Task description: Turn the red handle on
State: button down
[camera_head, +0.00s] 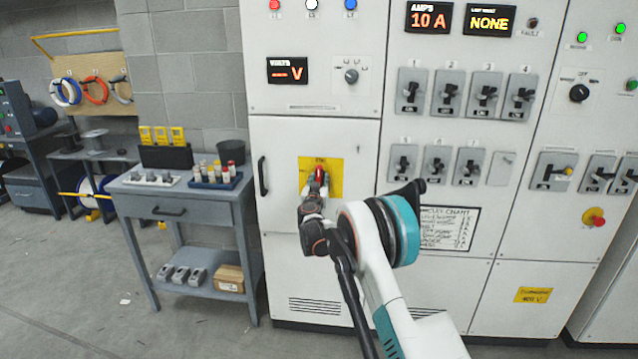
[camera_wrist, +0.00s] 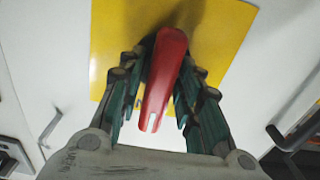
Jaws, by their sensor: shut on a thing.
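The red handle (camera_wrist: 163,75) sits on a yellow plate (camera_wrist: 108,45) and shows large in the wrist view, nearly upright with a slight lean. In the head view only a small red part of the handle (camera_head: 318,172) shows above my gripper, on the yellow plate (camera_head: 333,165) of the white cabinet's lower left door. My gripper (camera_wrist: 158,112) has its green-edged fingers on both sides of the handle and is shut on it. In the head view my gripper (camera_head: 315,192) covers the lower part of the plate and handle.
The white cabinet (camera_head: 310,140) carries a volts display (camera_head: 287,70), a selector knob (camera_head: 351,76) and rows of grey switches (camera_head: 448,95) at right. A grey workbench (camera_head: 190,200) with small parts stands at left. The floor (camera_head: 80,290) at front left is mostly clear.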

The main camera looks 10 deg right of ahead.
dwell(0.4)
jog(key=c, duration=1.4)
grip_release()
jog(key=v, duration=1.2)
